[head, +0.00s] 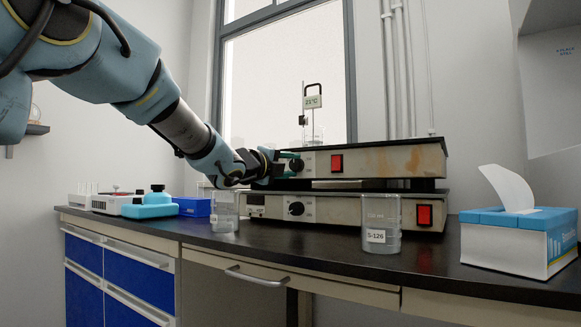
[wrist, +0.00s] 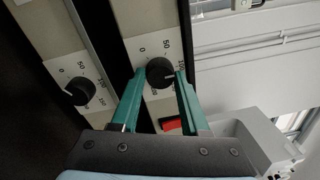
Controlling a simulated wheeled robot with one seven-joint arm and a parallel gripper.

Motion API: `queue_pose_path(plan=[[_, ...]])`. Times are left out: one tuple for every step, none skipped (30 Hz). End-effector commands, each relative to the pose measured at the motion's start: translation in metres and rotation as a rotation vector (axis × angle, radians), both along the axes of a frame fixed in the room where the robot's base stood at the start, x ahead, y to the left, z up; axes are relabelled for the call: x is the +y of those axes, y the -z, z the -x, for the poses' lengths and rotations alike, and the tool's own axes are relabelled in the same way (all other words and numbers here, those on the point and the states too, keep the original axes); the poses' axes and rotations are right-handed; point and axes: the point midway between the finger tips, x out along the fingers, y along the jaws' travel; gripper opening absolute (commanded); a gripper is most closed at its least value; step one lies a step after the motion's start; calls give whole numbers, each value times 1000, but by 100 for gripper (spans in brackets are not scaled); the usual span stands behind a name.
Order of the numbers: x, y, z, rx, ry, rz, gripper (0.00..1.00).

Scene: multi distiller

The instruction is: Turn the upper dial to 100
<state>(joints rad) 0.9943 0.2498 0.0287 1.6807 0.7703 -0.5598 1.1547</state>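The upper dial (head: 297,165) is a black round knob on the front of the upper beige heating unit (head: 390,162). In the wrist view the upper dial (wrist: 160,72) has a white mark pointing right and slightly down, toward a scale number partly hidden by a finger. The numbers 0 and 50 show around it. My gripper (head: 286,165) is at the dial, its green fingers one above and one below it. In the wrist view my gripper (wrist: 161,74) has a fingertip on each side of the dial, with small gaps; contact is not clear.
A lower unit with its own dial (head: 296,209) sits below; that dial also shows in the wrist view (wrist: 80,91). Glass beakers (head: 381,225) (head: 225,212) stand in front. A red switch (head: 337,163) is right of the upper dial. A tissue box (head: 505,246) stands right.

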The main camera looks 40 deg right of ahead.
Motion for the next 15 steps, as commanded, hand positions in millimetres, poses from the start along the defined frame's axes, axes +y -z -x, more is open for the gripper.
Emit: queue_pose_path(plan=[[0, 1, 0, 1, 1, -1, 49], [0, 1, 0, 1, 1, -1, 53], [0, 1, 0, 1, 1, -1, 57], [0, 1, 0, 1, 1, -1, 61], [0, 1, 0, 1, 1, -1, 64], [0, 1, 0, 1, 1, 0, 69], [0, 1, 0, 1, 1, 0, 72], [0, 0, 0, 1, 1, 0, 75], [0, 0, 0, 1, 1, 0, 75], [0, 0, 0, 1, 1, 0, 75], [0, 0, 0, 1, 1, 0, 75], [0, 0, 0, 1, 0, 0, 75], [0, 0, 0, 1, 0, 0, 75], [0, 0, 0, 1, 0, 0, 75], [0, 0, 0, 1, 0, 0, 75]])
